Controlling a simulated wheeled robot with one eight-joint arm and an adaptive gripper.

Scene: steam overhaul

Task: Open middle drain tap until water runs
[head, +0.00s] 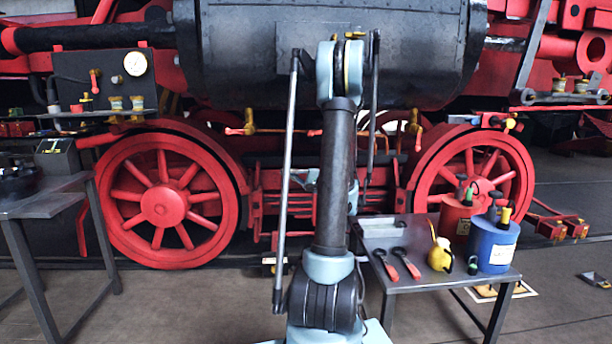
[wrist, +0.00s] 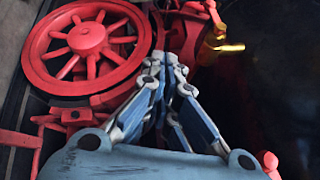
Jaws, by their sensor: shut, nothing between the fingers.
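In the head view, a brass tap with a red handle (head: 247,124) hangs under the left part of the black cylinder (head: 240,50). Another brass tap (head: 415,130) hangs under its right end. The span between them is mostly behind my arm, so I cannot make out a middle tap there. In the wrist view, my gripper (wrist: 165,65) is shut and empty. A brass tap (wrist: 218,46) with a red part is to the right of the fingertips, apart from them. I cannot tell which tap it is. No running water shows. My gripper is hidden in the head view.
Red spoked wheels (head: 163,206) stand on either side; one also shows in the wrist view (wrist: 87,39). A metal table (head: 405,228) at right holds red-handled tools, a yellow can, a red can and a blue can (head: 492,245). Another table (head: 50,200) is at left.

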